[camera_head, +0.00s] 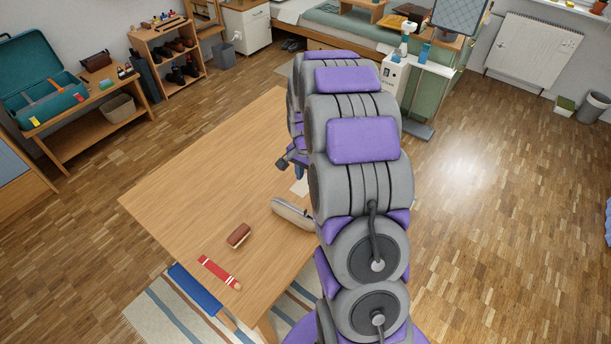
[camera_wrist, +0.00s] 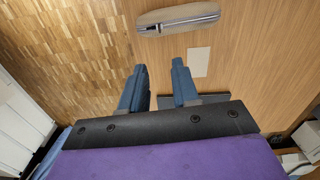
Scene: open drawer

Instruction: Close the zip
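A beige, rounded pouch (camera_head: 292,212) lies on the wooden table, near its right edge, partly hidden by my arm. In the wrist view the pouch (camera_wrist: 175,13) lies at the top, with a dark and light zip line along its length. A small light piece shows near the zip's left end; I cannot tell how far the zip is open. My gripper (camera_wrist: 159,66) is open and empty, its two blue fingers apart and pointing toward the pouch without touching it. In the head view my arm mostly hides the gripper.
The table (camera_head: 190,190) also bears a brown brush-like object (camera_head: 239,235) and a red strip (camera_head: 219,272) toward the front. A pale flat card (camera_wrist: 199,62) lies on the table beside the right finger in the wrist view. The table's left half is clear.

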